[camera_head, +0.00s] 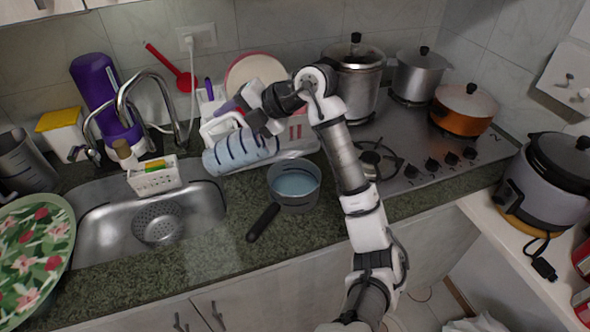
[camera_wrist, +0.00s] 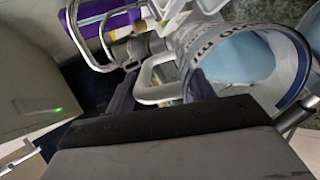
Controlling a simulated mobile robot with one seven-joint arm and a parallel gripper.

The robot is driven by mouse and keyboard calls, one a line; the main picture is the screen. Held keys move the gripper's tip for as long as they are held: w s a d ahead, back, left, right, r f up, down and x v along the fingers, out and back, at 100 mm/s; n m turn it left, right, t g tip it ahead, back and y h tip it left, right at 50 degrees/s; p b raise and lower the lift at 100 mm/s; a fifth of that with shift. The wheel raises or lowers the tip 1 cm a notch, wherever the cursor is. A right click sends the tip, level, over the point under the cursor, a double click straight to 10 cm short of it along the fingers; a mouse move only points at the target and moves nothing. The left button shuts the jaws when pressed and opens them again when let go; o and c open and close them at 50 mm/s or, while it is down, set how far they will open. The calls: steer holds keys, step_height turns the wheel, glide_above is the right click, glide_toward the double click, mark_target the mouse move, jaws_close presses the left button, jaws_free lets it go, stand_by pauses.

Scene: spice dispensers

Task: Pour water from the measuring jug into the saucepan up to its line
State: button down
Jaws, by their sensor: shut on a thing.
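The measuring jug (camera_head: 238,153) is clear with dark markings and bluish water, and is tipped nearly onto its side. It is up and left of the saucepan (camera_head: 296,188), its right end near the pan's rim. My gripper (camera_head: 236,118) is shut on the jug, seemingly at its pale handle; my arm partly hides the grip. In the wrist view the jug (camera_wrist: 205,48) shows its markings, wide rim and pale blue inside, beside my gripper (camera_wrist: 162,92). The saucepan is grey, upright on the counter, with pale blue water inside. I cannot make out its line or a falling stream.
The sink (camera_head: 95,225) is left of the saucepan, whose black handle (camera_head: 263,222) points toward the counter's front edge. A dish rack (camera_head: 295,140) stands behind the jug. The hob (camera_head: 415,150) with several pots is to the right. Bare counter (camera_head: 215,255) lies in front.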

steer(key=shift+s+d+r+y, duration=0.1)
steer(key=shift+d+r+y, duration=0.4)
steer(key=shift+r+y, duration=0.15)
stand_by(4.5)
